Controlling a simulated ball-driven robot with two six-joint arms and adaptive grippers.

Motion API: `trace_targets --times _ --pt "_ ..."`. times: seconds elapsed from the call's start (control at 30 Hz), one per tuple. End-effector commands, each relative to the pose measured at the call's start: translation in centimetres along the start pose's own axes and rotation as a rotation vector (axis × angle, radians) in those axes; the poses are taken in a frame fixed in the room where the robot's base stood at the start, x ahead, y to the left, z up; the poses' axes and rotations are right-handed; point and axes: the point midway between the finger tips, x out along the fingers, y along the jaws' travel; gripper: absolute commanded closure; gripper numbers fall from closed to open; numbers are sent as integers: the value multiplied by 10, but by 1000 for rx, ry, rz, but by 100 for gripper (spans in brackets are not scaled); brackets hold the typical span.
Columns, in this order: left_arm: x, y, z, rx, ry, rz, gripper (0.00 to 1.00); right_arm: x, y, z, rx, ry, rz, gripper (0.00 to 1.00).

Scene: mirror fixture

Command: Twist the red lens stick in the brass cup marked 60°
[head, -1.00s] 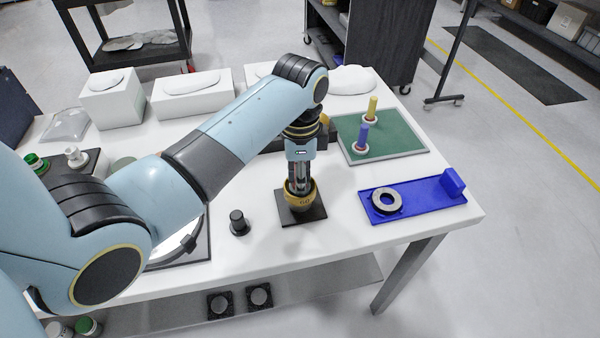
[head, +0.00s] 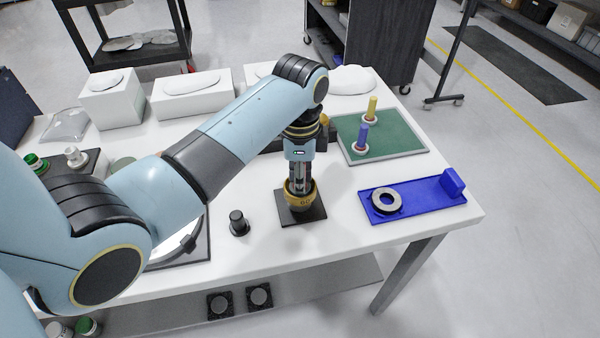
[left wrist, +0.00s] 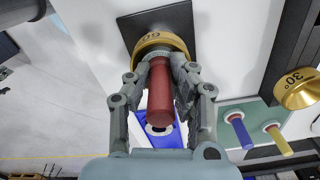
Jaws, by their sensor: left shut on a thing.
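The brass cup marked 60 (head: 299,202) stands on a small dark square plate (head: 318,214) near the middle of the table. In the left wrist view the cup (left wrist: 151,42) shows its 60 mark on the rim. The red lens stick (left wrist: 160,98) has its far end in the cup. My left gripper (head: 299,184) points down over the cup. In the left wrist view my left gripper (left wrist: 160,62) is shut on the red stick, one finger on each side. In the head view the fingers mostly hide the stick. My right gripper is in neither view.
A brass cup marked 30° (left wrist: 301,92) shows in the left wrist view. Blue (head: 362,138) and yellow (head: 372,108) sticks stand on a green mat (head: 400,142). A black knob-like piece (head: 238,222) stands left of the cup.

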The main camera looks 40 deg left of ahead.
Motion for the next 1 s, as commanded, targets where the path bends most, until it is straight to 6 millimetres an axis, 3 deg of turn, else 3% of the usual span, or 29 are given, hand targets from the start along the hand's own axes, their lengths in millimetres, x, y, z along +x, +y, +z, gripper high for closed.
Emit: trace_targets --times 0.33,1.0 --pt "-5 0 0 -2 0 -1 100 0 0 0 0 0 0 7" --pt "-64 -1 0 -1 0 -2 100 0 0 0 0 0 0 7"
